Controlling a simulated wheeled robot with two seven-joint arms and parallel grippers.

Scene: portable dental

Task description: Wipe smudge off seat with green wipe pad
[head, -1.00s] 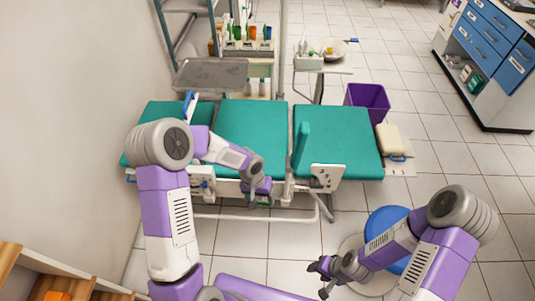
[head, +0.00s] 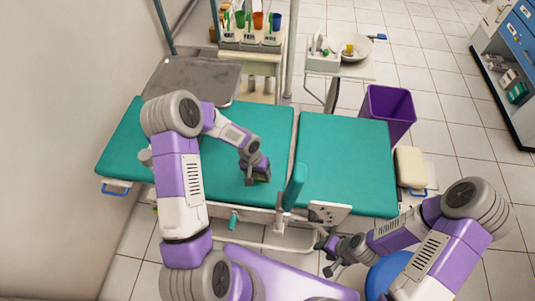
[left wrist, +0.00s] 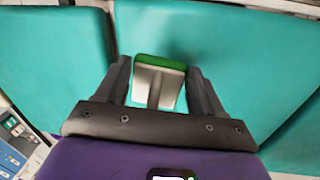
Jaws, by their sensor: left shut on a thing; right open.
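The teal seat (head: 345,155) of the dental chair lies across the middle of the head view, in cushioned sections. My left gripper (head: 256,176) is over the middle section. In the left wrist view my left gripper (left wrist: 160,92) is shut on the wipe pad (left wrist: 161,64), which has a grey handle and a green edge. The pad is close above or on the teal cushion; I cannot tell whether it touches. The smudge is not visible. My right gripper (head: 332,257) is open and empty in front of the chair, at its lower right.
A grey tray (head: 194,80) stands behind the left of the chair. Cups stand on a rack (head: 250,40) at the back. A purple bin (head: 388,112) and a cream cushion (head: 410,167) are at the right. A teal armrest (head: 294,187) rises near my left gripper.

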